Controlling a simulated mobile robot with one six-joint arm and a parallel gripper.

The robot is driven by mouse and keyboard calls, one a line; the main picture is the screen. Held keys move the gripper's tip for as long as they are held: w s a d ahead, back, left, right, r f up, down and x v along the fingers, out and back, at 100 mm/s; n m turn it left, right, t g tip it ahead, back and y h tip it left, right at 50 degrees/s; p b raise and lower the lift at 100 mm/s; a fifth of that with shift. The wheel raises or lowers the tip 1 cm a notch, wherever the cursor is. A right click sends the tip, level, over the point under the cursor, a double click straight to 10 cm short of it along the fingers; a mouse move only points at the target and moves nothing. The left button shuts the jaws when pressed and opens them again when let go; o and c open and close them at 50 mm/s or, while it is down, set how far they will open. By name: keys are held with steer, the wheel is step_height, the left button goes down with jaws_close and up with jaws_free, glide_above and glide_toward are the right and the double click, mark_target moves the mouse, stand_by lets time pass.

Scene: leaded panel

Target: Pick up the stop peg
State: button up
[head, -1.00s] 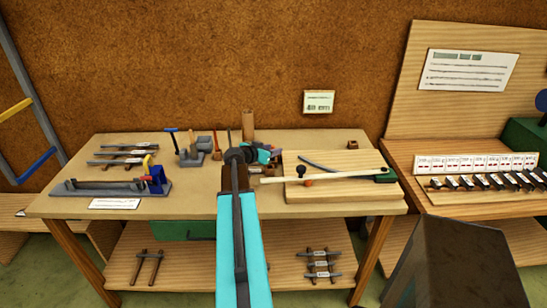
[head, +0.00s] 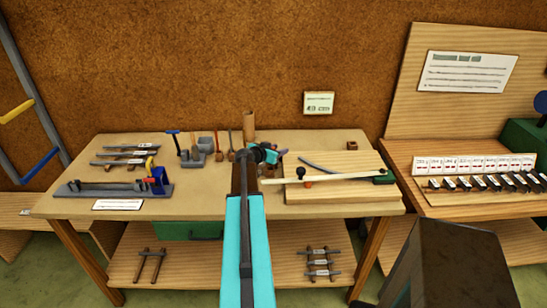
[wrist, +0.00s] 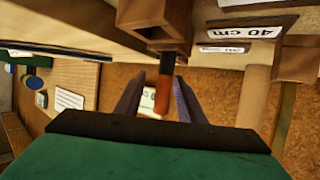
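In the wrist view, which looks turned over, a round peg (wrist: 163,90) with an orange-brown end and a dark shank stands out from a wooden block (wrist: 154,22). It looks like the stop peg. My gripper (wrist: 160,92) has its two fingers on either side of the peg. A gap shows between the left finger and the peg, and the right finger is close to it. In the head view my gripper (head: 272,157) is over the bench, left of the pale board. There the peg is hidden or too small to tell.
The workbench (head: 200,203) carries a grey clamp fixture (head: 100,188) at left and small tool blocks at the back. A "40 cm" label (wrist: 245,28) shows near the block.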

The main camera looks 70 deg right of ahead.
stand_by(0.6)
steer(key=shift+d, duration=0.1)
jaws_close()
